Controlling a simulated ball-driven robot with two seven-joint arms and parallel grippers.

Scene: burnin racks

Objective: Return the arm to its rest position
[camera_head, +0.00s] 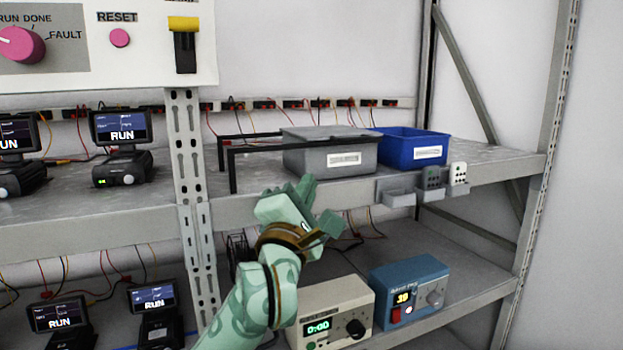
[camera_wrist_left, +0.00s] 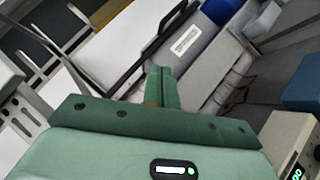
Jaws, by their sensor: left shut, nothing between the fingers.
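My left arm comes up from the bottom in the head view, pale green with a brown band at the wrist. Its gripper (camera_head: 318,205) is in front of the upper shelf's front edge, below the grey lidded bin. In the left wrist view the green fingers (camera_wrist_left: 159,88) are together with nothing between them. My right gripper shows in neither view.
The upper shelf holds a grey bin (camera_head: 330,157), a blue bin (camera_head: 408,148) and a black rail frame (camera_head: 232,165). Small grey holders (camera_head: 397,196) hang on its edge. Below stand a beige box (camera_head: 335,310) and a blue box (camera_head: 410,290). Devices reading RUN stand left of the upright (camera_head: 190,200).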

